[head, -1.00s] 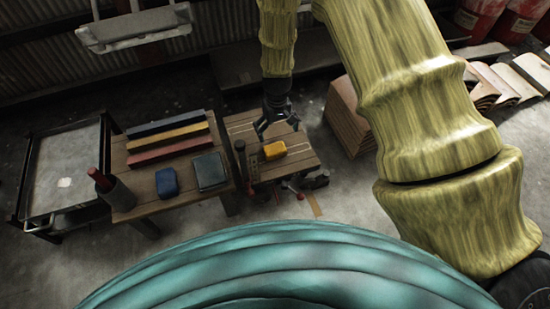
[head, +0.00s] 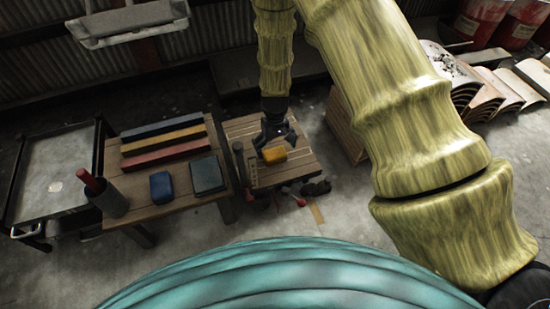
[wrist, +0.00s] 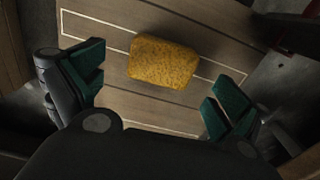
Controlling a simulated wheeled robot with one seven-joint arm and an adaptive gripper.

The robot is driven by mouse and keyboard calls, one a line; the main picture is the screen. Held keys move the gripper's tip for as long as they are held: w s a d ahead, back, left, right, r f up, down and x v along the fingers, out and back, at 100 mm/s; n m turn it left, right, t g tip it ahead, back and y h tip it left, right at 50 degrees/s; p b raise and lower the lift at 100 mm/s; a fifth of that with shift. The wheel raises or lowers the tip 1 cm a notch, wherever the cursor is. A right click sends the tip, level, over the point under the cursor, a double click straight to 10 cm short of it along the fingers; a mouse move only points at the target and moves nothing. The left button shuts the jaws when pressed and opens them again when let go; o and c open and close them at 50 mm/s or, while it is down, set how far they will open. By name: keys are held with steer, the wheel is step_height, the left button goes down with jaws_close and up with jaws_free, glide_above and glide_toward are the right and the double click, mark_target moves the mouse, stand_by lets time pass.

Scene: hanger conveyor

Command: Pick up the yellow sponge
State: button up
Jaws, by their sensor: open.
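The yellow sponge (head: 274,155) lies on a small wooden table (head: 298,166) in the head view. It also shows in the wrist view (wrist: 163,61) as a rounded yellow block lying flat on the planks (wrist: 125,100). My gripper (head: 273,140) is right at the sponge's far edge in the head view, above the table. In the wrist view my gripper (wrist: 155,90) has its two green-padded fingers spread wide, with the sponge between and ahead of them. The fingers do not touch the sponge there, and nothing is held.
A larger wooden table (head: 140,205) to the left carries blue, yellow and red bars, a blue block (head: 161,187) and a dark green block (head: 207,175). A dark upright post (head: 239,160) stands at the small table's left edge. A metal cart (head: 55,175) is farther left.

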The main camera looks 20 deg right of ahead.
mark_target(275, 153)
steer(key=shift+s+f+b, duration=0.1)
steer(key=shift+f+b, duration=1)
steer(key=shift+f, duration=0.75)
steer(key=shift+a, duration=0.1)
steer(key=c, duration=0.9)
